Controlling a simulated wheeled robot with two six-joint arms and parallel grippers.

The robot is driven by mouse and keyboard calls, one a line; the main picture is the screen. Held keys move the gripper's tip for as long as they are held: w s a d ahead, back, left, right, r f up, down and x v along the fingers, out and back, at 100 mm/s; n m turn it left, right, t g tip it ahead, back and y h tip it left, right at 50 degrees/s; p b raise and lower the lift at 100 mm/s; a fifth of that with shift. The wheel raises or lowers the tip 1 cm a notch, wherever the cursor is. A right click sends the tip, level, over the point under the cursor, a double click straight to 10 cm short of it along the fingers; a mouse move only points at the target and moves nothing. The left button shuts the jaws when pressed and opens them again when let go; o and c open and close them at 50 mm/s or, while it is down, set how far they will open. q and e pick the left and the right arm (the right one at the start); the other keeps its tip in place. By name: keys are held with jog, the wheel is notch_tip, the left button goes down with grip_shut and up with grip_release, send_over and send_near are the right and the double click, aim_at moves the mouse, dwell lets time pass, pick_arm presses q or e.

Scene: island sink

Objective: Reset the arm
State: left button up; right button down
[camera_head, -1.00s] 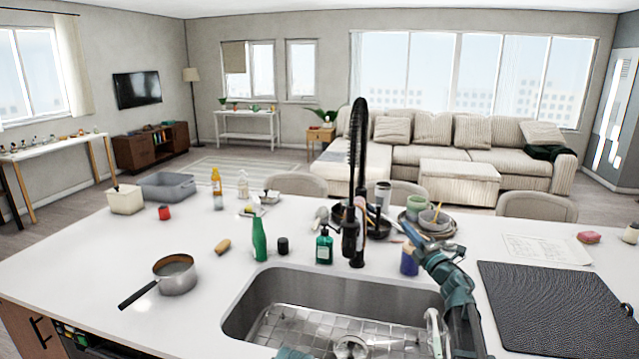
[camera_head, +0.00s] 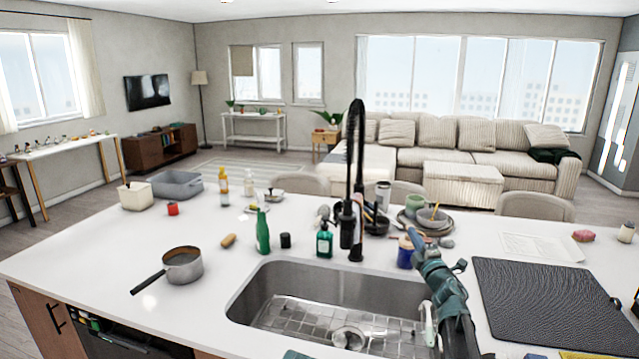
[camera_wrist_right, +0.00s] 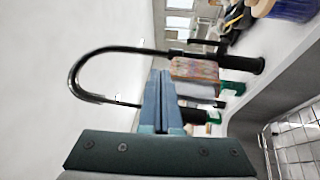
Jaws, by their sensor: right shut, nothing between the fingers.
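My right gripper (camera_head: 414,236) is raised over the right part of the sink, close to the faucet and a blue jar in the head view. Its two blue-grey fingers lie together with nothing between them, as the right wrist view shows (camera_wrist_right: 158,85). My right arm comes up from the lower edge of the head view. Only a small teal piece of my own body shows at the bottom edge left of it; my left gripper is not visible.
The black faucet (camera_head: 354,180) stands behind the sink (camera_head: 250,290). A green soap bottle (camera_head: 324,243), a green bottle (camera_head: 262,232), the blue jar (camera_head: 405,255) and stacked dishes (camera_head: 428,220) crowd behind it. A saucepan (camera_head: 183,267) is left; a dark mat (camera_head: 545,300) is right.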

jog(key=s+a+f+m+g+h, duration=0.2)
jog(key=s+a+f+m+g, duration=0.1)
jog(key=s+f, duration=0.3)
jog(key=s+a+f+m+g+h, duration=0.2)
jog(key=s+a+f+m+g, duration=0.2)
jog(key=s+f+m, duration=0.2)
jog(key=s+a+f+m+g+h, duration=0.2)
jog(key=s+a+f+m+g, duration=0.2)
jog(key=s+f+m, duration=0.1)
jog(key=shift+s+a+f, duration=0.1)
jog(key=shift+s+f, duration=0.15)
jog(key=shift+f, duration=0.4)
jog(key=shift+s+a+f, duration=0.1)
jog(key=shift+s+f, duration=0.15)
jog(key=shift+f, duration=0.4)
jog(key=s+a+f+g, duration=0.2)
jog(key=s+a+g, duration=0.1)
jog(key=s, duration=0.4)
jog(key=s+a+f+m+g+y, duration=0.1)
jog(key=s+a+f+g, duration=0.1)
jog(key=s, duration=0.6)
jog(key=s+a+f+g, duration=0.2)
jog(key=s+a+g, duration=0.2)
jog(key=s, duration=0.4)
jog(key=shift+a+f+m+y, duration=0.25)
jog(key=shift+a+m+y, duration=0.05)
jog(key=shift+a, duration=0.15)
